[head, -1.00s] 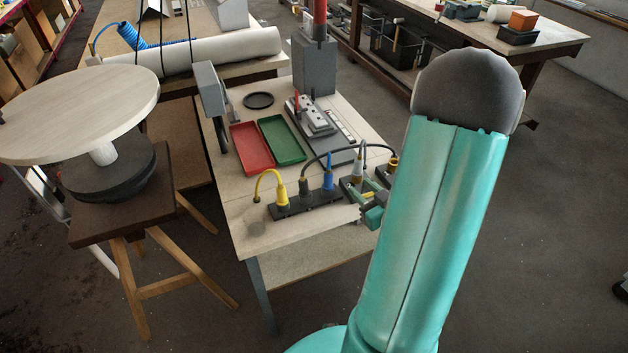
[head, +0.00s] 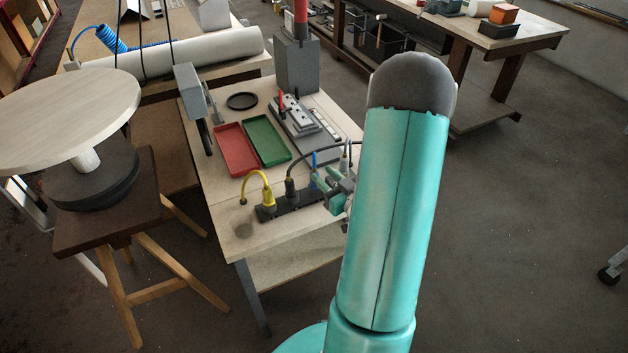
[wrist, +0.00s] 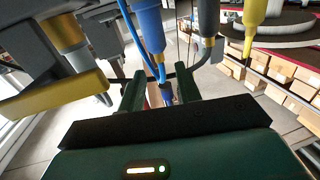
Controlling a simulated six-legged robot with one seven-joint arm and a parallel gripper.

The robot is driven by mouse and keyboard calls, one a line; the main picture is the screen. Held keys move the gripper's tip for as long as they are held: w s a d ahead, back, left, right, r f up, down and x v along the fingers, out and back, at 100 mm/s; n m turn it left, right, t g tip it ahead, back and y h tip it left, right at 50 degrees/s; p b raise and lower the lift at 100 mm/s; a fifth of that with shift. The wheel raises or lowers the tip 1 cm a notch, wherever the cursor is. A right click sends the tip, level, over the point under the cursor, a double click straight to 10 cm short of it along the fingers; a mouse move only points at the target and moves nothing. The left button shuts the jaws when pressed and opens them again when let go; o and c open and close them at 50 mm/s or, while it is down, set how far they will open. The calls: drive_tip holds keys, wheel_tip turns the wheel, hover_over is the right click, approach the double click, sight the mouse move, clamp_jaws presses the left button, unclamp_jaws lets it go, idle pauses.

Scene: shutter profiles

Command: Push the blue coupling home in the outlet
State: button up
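The blue coupling (head: 314,180) stands in the black outlet strip (head: 268,214) at the table's front edge, between a dark coupling (head: 290,187) and a grey one. My gripper (head: 327,182) is just right of it and partly covers it in the head view. In the wrist view the blue coupling (wrist: 149,28) is at the top centre, with a thin blue cable running down. My gripper (wrist: 160,88) shows two dark green fingers apart, with blue between them and no clear contact. The coupling's seat in the outlet is hidden.
A yellow coupling (head: 267,197) stands at the strip's left end. In the wrist view a grey coupling with a gold band (wrist: 66,35) and a yellow bar (wrist: 55,99) are close on the left. Red (head: 237,149) and green (head: 266,140) trays lie behind the strip.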

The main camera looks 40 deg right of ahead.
sight(315, 168)
drive_tip(key=w, duration=0.5)
drive_tip(key=shift+d+f, duration=0.15)
drive_tip(key=shift+f, duration=0.2)
clamp_jaws()
drive_tip(key=shift+r, duration=0.1)
